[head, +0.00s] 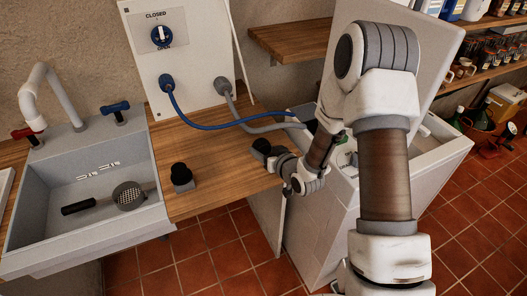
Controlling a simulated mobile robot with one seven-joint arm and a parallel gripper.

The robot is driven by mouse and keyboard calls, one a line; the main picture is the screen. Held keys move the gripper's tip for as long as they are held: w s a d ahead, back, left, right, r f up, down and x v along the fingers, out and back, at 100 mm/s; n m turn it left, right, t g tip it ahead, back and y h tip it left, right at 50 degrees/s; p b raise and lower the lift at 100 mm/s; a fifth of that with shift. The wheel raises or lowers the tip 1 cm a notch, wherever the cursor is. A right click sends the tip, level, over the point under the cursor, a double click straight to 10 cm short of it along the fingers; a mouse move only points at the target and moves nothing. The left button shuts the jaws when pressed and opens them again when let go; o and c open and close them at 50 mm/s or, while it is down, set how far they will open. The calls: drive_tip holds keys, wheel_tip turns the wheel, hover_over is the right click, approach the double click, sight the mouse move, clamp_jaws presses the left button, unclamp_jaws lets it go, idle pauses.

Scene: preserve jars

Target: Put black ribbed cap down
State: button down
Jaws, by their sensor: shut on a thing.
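My gripper (271,154) reaches left from my wrist over the right part of the wooden counter (215,145). It is shut on a small black round thing, which looks like the black ribbed cap (261,146). The ribs are too small to make out. The cap is at the gripper's tip, close to the counter; I cannot tell whether it touches the wood. A second dark piece (181,171), a black knob-like top on a grey block, stands on the counter to the left, near the sink. The fingers are mostly hidden.
A sink (35,185) with a strainer (128,195) is at the left. A blue hose (215,122) and a grey hose run right, behind my gripper. Open wood lies between the dark piece and my gripper.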

drive_tip(key=c, duration=0.5)
unclamp_jaws()
drive_tip(key=shift+s+f, duration=0.1)
drive_tip(key=shift+f, duration=0.15)
drive_tip(key=shift+o, duration=0.5)
drive_tip(key=shift+f, duration=0.15)
drive_tip(key=shift+r+p, duration=0.4)
drive_tip(key=shift+p, duration=0.25)
drive_tip(key=v, duration=1.2)
drive_tip(key=s+d+r+m+g+h, duration=0.1)
drive_tip(key=s+d+r+h, duration=0.1)
drive_tip(key=d+r+h, duration=0.3)
drive_tip(key=s+d+r+g+h, duration=0.1)
drive_tip(key=d+r+g, duration=0.15)
drive_tip(key=r, duration=0.55)
drive_tip(key=s+r+g, duration=0.1)
drive_tip(key=s+r, duration=0.1)
drive_tip(key=s, duration=0.4)
drive_tip(key=s+r+m+g, duration=0.1)
drive_tip(key=s+r, duration=0.2)
drive_tip(key=s, duration=0.3)
drive_tip(key=s+a+r+m+g, duration=0.1)
drive_tip(key=s+r, duration=0.2)
drive_tip(key=s, duration=0.3)
drive_tip(key=shift+s, duration=0.3)
